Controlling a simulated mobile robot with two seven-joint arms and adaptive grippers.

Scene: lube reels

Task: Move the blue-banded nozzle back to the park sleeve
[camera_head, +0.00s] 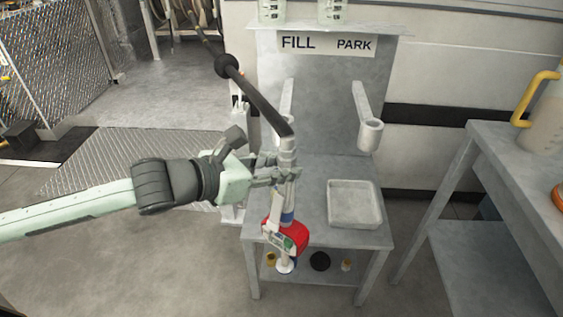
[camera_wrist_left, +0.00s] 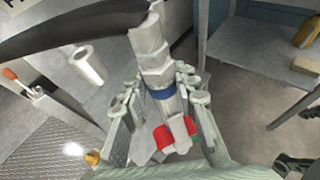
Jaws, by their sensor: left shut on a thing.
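My left gripper (camera_head: 285,177) is shut on the blue-banded nozzle (camera_head: 288,150) in front of the stand. The nozzle hangs roughly upright, with a black hose (camera_head: 262,105) at its top. The blue band (camera_wrist_left: 160,93) shows between the fingers in the left wrist view, with a red part (camera_wrist_left: 175,135) below it. The park sleeve (camera_head: 370,132) is an empty grey tube on an arm under the PARK label, right of and apart from the nozzle. The fill-side holder (camera_head: 287,100) is partly hidden behind the hose. My right gripper is not in view.
A square grey tray (camera_head: 355,222) lies on the stand's top, right of the nozzle. A side table (camera_head: 495,150) with a yellow-handled jug (camera_head: 545,115) stands at the right. Space between nozzle and park sleeve looks clear.

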